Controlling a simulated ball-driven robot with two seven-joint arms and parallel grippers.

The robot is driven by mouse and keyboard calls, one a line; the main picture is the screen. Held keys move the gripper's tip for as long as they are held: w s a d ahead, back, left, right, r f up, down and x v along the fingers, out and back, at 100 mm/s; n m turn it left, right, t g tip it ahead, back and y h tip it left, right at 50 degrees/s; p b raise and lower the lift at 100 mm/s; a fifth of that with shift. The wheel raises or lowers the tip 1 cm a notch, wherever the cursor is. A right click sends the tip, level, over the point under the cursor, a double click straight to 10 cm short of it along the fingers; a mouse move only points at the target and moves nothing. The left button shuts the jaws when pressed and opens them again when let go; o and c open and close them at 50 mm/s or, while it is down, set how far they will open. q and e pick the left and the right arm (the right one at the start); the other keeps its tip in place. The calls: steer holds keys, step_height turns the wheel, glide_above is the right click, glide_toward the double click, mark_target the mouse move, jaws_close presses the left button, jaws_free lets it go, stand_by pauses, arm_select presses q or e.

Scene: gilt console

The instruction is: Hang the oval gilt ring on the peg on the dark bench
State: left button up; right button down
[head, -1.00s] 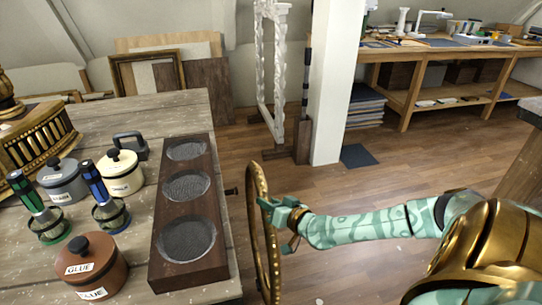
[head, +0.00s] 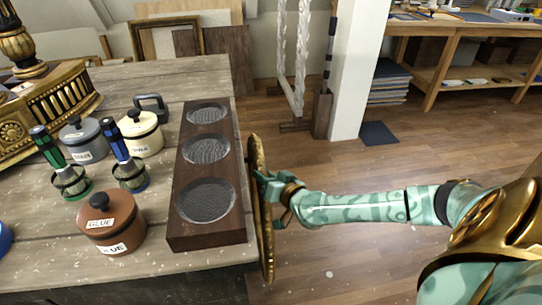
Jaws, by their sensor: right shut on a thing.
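The oval gilt ring (head: 266,245) stands upright at the right side of the dark bench and shows almost edge-on. My right gripper (head: 266,183) is shut on its right side, near mid-height. The dark bench (head: 207,238) is a long dark wooden block with three round glassy recesses, lying along the right edge of the table. The ring is very close to its right side. The peg cannot be seen now; I cannot tell whether the ring is around it. My left gripper is not in view.
The worn wooden table (head: 155,268) bears a brown glue pot (head: 112,228), a grey pot (head: 84,142), a cream pot (head: 140,135) and two handled tools in wire holders. A gilt ornate piece (head: 45,115) stands at far left. Open floor lies right of the table.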

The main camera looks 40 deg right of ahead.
steer(key=w+a, duration=0.1)
steer(key=a, duration=0.1)
steer(key=w+a, duration=0.1)
steer(key=shift+w+a+f, duration=0.2)
steer(key=shift+a+f, duration=0.15)
steer(key=shift+f, duration=0.05)
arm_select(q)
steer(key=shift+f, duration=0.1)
arm_select(e)
steer(key=shift+f, duration=0.1)
stand_by(0.3)
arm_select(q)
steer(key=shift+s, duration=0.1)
arm_select(e)
steer(key=c, duration=1.1)
jaws_free()
arm_select(q)
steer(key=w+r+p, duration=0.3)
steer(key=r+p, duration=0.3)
steer(key=p, duration=0.1)
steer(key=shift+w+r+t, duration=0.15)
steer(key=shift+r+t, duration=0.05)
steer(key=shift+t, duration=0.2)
arm_select(e)
steer(key=shift+o, duration=0.2)
steer(key=d+v, duration=0.1)
steer(key=v, duration=1.5)
steer(key=shift+s+a, duration=0.25)
steer(key=shift+a, duration=0.15)
